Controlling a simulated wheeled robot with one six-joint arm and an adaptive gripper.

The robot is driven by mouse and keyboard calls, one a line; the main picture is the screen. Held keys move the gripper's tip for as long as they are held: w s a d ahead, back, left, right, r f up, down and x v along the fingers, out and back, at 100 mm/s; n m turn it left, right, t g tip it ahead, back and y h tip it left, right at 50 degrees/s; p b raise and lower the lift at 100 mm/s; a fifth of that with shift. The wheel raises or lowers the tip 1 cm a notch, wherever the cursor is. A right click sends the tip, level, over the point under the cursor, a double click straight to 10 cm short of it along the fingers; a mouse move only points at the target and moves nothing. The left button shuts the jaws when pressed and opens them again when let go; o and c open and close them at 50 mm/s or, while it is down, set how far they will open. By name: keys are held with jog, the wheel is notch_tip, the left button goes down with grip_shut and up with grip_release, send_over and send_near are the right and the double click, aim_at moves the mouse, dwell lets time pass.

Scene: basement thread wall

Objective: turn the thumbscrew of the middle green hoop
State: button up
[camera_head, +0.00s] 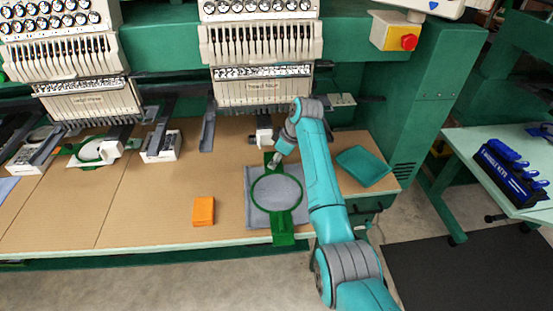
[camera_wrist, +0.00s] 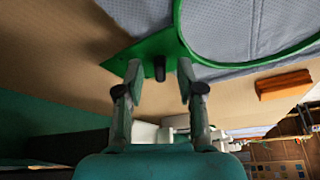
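A green hoop (camera_head: 253,197) lies on grey cloth (camera_head: 258,215) on the table below the middle machine head. It has a green tab at its near and far ends. In the wrist view the hoop rim (camera_wrist: 180,30) runs along the upper right, and its green tab (camera_wrist: 140,55) reaches between my fingers. A small dark upright thumbscrew (camera_wrist: 158,68) stands on that tab. My gripper (camera_wrist: 159,73) is open, with one finger on each side of the thumbscrew and gaps showing on both sides. In the head view my gripper (camera_head: 275,161) is at the hoop's far end.
An orange block (camera_head: 203,211) lies left of the cloth. A teal folded cloth (camera_head: 364,166) lies to the right, beyond my arm. Machine heads (camera_head: 262,85) hang over the back of the table. Another green-rimmed hoop (camera_head: 80,160) is at the left. A side table (camera_head: 495,140) holds blue tools.

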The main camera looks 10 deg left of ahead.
grip_shut()
jog(key=shift+m, duration=0.3)
jog(key=m, duration=0.1)
jog(key=m+t, duration=0.1)
jog(key=m, duration=0.1)
jog(key=m+h, duration=0.1)
jog(key=m, duration=0.1)
jog(key=shift+s+a+t, duration=0.2)
jog(key=shift+s+t, duration=0.1)
jog(key=shift+t, duration=0.1)
jog(key=m+h, duration=0.1)
jog(key=m, duration=0.2)
jog(key=m+t+h, duration=0.1)
jog(key=m, duration=0.2)
jog(key=shift+s+a, duration=0.1)
jog(key=shift+a, duration=0.1)
jog(key=shift+m, duration=0.3)
grip_release()
